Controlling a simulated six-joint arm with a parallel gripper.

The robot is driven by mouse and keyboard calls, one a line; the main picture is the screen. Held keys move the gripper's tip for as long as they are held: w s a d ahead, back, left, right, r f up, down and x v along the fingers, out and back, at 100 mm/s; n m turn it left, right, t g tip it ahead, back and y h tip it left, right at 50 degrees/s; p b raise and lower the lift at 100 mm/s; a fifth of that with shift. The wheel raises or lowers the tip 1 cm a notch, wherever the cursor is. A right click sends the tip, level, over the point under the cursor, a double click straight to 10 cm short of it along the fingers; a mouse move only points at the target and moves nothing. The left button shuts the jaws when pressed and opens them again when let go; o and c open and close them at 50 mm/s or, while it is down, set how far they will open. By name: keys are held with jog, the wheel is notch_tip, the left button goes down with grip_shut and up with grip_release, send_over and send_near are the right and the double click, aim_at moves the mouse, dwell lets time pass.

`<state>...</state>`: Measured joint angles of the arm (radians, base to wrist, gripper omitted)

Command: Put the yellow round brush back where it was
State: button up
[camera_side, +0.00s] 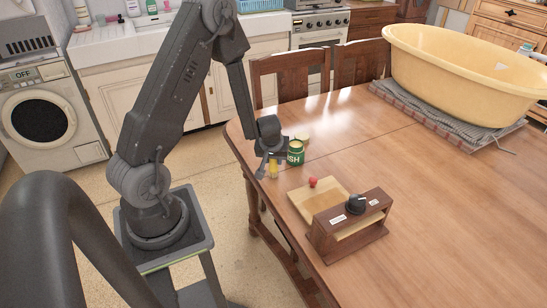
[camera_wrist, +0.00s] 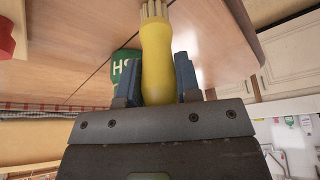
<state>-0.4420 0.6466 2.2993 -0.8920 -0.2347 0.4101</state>
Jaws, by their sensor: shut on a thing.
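The yellow round brush (camera_wrist: 157,60) is between the two blue-grey fingers of my gripper (camera_wrist: 157,82) in the wrist view, its pale bristles at the top edge of the picture. In the side view a bit of the yellow brush (camera_side: 273,170) shows below my gripper (camera_side: 268,160), near the table's left edge. My gripper is shut on it. A green jar (camera_side: 295,153) with white letters stands on the table just right of my gripper. The green jar (camera_wrist: 124,66) also shows behind the brush in the wrist view, partly hidden by a finger.
A pale round thing (camera_side: 302,138) is behind the jar. A yellow tub (camera_side: 460,65) stands far right. The table's right side is clear.

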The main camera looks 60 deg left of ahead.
jog(key=shift+f, duration=0.15)
jog(key=o, duration=0.9)
jog(key=shift+o, duration=0.2)
